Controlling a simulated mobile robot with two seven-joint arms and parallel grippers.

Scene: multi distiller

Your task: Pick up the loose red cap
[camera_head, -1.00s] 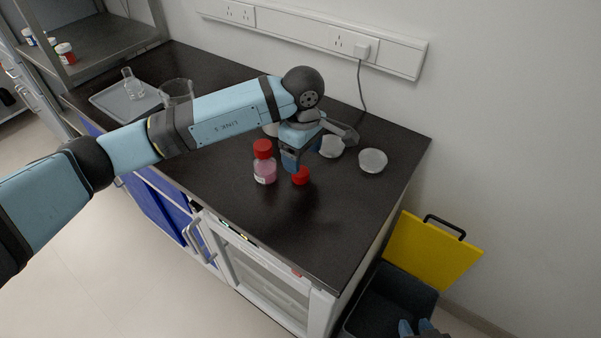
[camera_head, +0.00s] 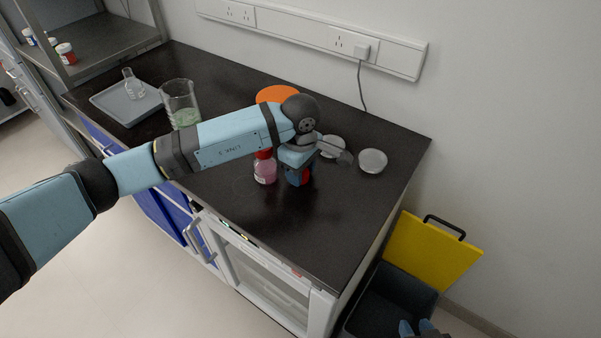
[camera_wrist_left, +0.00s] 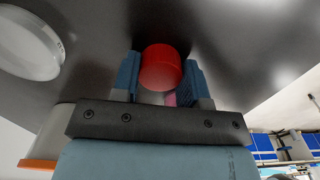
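The loose red cap (camera_wrist_left: 160,68) sits between the two fingers of my left gripper (camera_wrist_left: 161,80) in the left wrist view. The fingers stand on either side of it, with a thin gap showing at its right side, so the gripper looks open around it. In the head view my left gripper (camera_head: 298,178) is low over the counter and hides most of the cap (camera_head: 308,174). A bottle of pink liquid (camera_head: 264,174) with its own red cap stands just left of the gripper. My right gripper (camera_head: 416,328) barely shows at the bottom edge; its opening is unclear.
Two round glass dishes (camera_head: 373,161) (camera_head: 333,146) lie right of and behind the left gripper. An orange disc (camera_head: 276,94) lies behind my arm. A beaker (camera_head: 181,105) and a grey tray (camera_head: 107,102) with a flask stand at left. The counter front (camera_head: 300,235) is clear.

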